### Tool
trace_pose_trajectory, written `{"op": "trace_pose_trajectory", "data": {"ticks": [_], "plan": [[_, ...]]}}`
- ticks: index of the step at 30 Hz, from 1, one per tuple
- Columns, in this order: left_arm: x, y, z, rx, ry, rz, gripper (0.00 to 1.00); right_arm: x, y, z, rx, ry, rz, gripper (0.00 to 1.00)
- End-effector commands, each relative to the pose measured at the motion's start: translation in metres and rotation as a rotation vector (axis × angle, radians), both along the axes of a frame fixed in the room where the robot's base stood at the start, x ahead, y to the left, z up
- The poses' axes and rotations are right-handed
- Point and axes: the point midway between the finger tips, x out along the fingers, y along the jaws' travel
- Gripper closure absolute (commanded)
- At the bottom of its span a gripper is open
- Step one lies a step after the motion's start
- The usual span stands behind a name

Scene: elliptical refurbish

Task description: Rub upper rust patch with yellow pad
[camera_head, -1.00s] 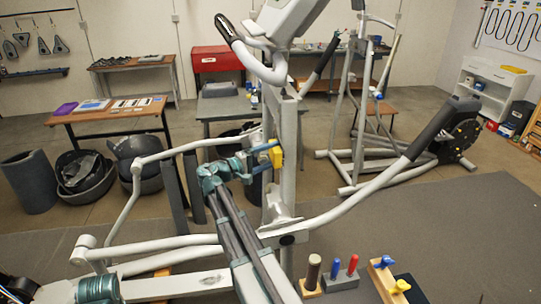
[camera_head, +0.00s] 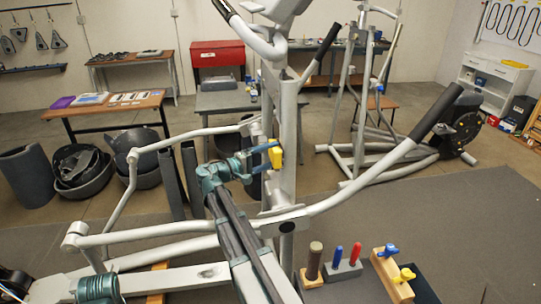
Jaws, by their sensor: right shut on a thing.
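My right gripper (camera_head: 258,160) is shut on a yellow pad (camera_head: 278,158). The pad is at the left side of the grey upright post (camera_head: 289,130) of the elliptical machine, about halfway up, and seems to touch it. No rust shows on the post around the pad; any patch under the pad or gripper is hidden. A dark worn patch (camera_head: 209,272) shows on the machine's pale lower beam. My left gripper is not in view.
A wooden block with blue and yellow knobs (camera_head: 392,272) and a stand with blue and red handles (camera_head: 343,269) are at the lower right. The machine's long grey arm (camera_head: 365,180) reaches right. Open mat (camera_head: 470,230) lies beyond.

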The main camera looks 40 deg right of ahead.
Motion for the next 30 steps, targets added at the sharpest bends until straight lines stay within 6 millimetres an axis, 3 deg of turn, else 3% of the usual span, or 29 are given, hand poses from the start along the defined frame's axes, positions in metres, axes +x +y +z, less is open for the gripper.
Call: {"op": "trace_pose_trajectory", "data": {"ticks": [8,20,30], "plan": [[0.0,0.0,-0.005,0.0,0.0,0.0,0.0,-0.001,0.0,-0.005,0.0,0.0,-0.001,0.74],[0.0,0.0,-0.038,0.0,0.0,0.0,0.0,-0.005,-0.001,-0.038,0.001,0.0,-0.001,0.74],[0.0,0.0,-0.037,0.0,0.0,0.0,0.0,-0.006,-0.001,-0.037,0.002,0.0,-0.003,0.74]]}}
